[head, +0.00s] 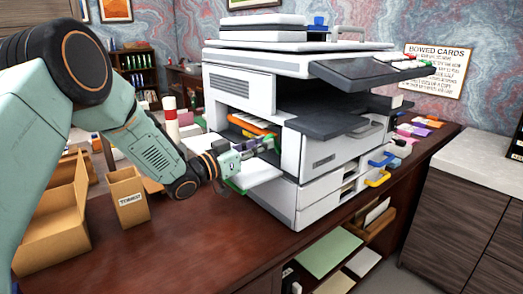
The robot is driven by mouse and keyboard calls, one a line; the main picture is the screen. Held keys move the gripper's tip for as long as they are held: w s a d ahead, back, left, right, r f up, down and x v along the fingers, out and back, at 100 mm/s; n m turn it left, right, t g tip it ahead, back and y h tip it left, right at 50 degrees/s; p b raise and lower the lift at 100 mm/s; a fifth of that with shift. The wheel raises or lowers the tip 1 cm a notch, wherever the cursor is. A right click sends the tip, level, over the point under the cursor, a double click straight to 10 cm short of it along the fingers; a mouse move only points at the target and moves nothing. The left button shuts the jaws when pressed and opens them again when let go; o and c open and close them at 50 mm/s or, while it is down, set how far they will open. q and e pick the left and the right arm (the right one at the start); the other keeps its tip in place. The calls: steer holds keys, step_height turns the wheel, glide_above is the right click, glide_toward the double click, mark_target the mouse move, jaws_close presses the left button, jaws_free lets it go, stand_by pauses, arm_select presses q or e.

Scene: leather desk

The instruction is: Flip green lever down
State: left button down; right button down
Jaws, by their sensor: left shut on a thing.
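The white and grey copier (310,155) stands on the desk with its left side flap (258,174) folded open. Inside the opening is an orange roller part (250,126). My left gripper (268,144) reaches into this opening from the left, above the flap. It is shut at a small green lever (277,147), which is mostly hidden by the fingers; its exact tilt cannot be told. Another green part (234,187) shows at the flap's outer edge, below my wrist. My right gripper is out of view.
Cardboard boxes (128,198) stand on the desk at the left, under my arm. A red and white cylinder (171,118) stands behind my forearm. Blue (381,160) and yellow (378,180) handles stick out at the copier's right. The desk front (200,250) is clear.

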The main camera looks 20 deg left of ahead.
arm_select(q)
steer(key=shift+a+r, duration=0.1)
steer(key=shift+r, duration=0.15)
steer(key=c, duration=1.5)
jaws_free()
steer(key=shift+c, duration=0.2)
steer(key=shift+o, duration=1.6)
steer(key=shift+f, duration=0.15)
steer(key=shift+s, duration=0.1)
steer(key=v, duration=1.1)
steer(key=shift+s+a+f, duration=0.15)
steer(key=shift+s+a, duration=0.05)
steer(key=shift+s, duration=0.15)
